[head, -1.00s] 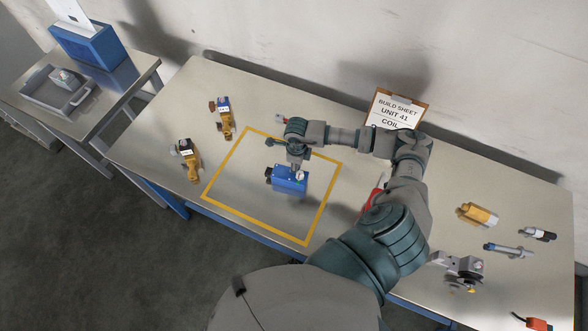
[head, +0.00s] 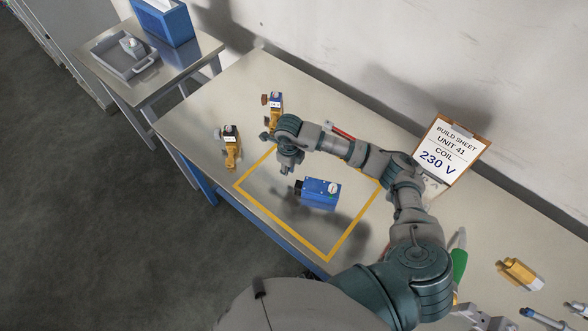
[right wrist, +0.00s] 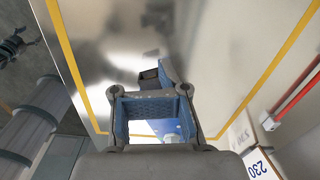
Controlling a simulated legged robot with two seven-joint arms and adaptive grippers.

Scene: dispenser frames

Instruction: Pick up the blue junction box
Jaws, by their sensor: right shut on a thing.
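The blue junction box (head: 319,194) has a black connector on its left end and a pale label on top. In the head view it appears inside the yellow outline, with a dark shadow below and right of it. My right gripper (head: 286,171) points down at the box's black end and is shut on the box; the exact contact is hard to make out. In the right wrist view the gripper (right wrist: 155,118) covers most of the box, and the black connector (right wrist: 148,78) shows beyond it. I cannot tell how high the box is. My left gripper is out of view.
The yellow outline (head: 283,235) marks the bench (head: 213,108). Two yellow-bodied valves (head: 231,146) (head: 275,108) stand left of it. A build sheet (head: 446,149) reading 230 V leans at the back. A grey tray (head: 105,46) and blue bin (head: 167,22) sit on the side table.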

